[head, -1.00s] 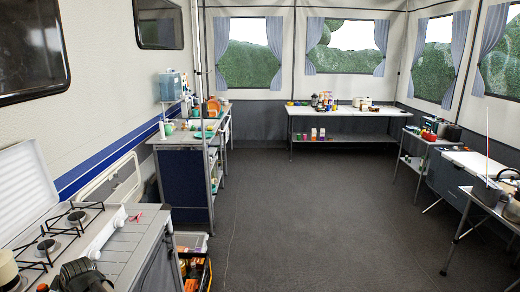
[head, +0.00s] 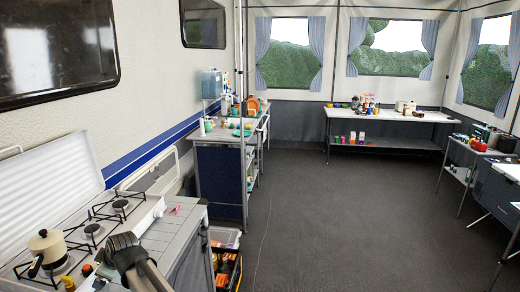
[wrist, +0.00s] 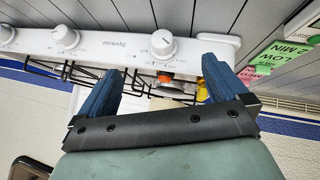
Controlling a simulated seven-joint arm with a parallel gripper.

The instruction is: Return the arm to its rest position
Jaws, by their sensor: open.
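My gripper (head: 124,250) shows at the bottom left in the head view, dark and near the front of the stove and the grey slatted counter (head: 180,225). In the wrist view my gripper (wrist: 163,75) has its two blue fingers spread wide. Nothing is held between them. The fingertips are hard to make out in the head view.
A cream pot (head: 47,243) stands on the stove's burner grate. Small bottles (head: 68,283) are near my gripper. A small red item (head: 173,210) lies on the counter. A crate (head: 228,268) of goods stands on the floor beside it. The middle floor (head: 330,220) is clear.

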